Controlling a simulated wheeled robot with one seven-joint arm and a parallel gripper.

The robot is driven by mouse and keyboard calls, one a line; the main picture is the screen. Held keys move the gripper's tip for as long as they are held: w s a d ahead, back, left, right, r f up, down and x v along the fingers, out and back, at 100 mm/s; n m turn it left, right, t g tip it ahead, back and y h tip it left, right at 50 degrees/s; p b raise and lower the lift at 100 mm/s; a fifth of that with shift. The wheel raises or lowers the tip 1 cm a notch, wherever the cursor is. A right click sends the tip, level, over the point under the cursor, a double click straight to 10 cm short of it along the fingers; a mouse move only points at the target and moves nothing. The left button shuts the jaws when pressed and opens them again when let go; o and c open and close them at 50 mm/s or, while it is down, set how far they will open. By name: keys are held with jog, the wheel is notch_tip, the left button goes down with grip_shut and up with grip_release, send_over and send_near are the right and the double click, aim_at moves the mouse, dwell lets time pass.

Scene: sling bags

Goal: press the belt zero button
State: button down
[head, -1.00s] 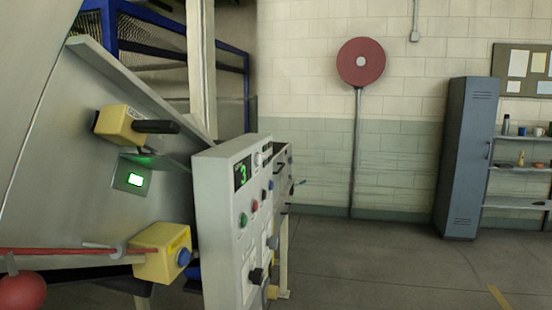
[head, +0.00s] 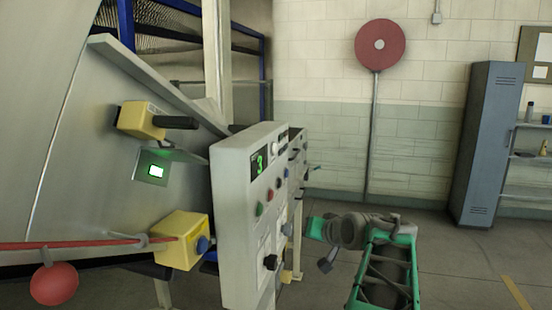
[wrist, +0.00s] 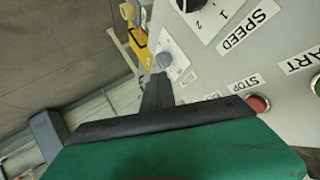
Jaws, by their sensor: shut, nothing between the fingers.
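A pale control panel (head: 243,225) stands mid-left in the head view, with a green-lit display (head: 258,162) and rows of small coloured buttons. No label reading belt zero is legible, so I cannot tell which button it is. In the wrist view, a red button (wrist: 258,103) sits by a STOP label, and a grey round button or knob (wrist: 164,60) sits on a white plate near the panel's edge. My gripper (wrist: 158,84) is shut and empty, its dark fingertips appearing just below the grey one; contact cannot be told. In the head view it is right of the panel.
A speed knob (wrist: 190,5) is near the fingers. Open floor (head: 430,255) lies to the right, before a grey locker (head: 488,145).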

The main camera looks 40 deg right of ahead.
aim_at(275, 149)
jog(key=d+r+t, duration=0.3)
jog(key=r+t, duration=0.5)
jog(key=r, duration=1.3)
jog(key=shift+s+d+r, duration=0.2)
jog(key=shift+s+r, duration=0.1)
jog(key=shift+s, duration=0.05)
jog(key=w+a, duration=0.5)
jog(key=w, duration=0.2)
jog(key=shift+a, duration=0.2)
jog(key=shift+w+a, duration=0.25)
jog(key=shift+w, duration=0.1)
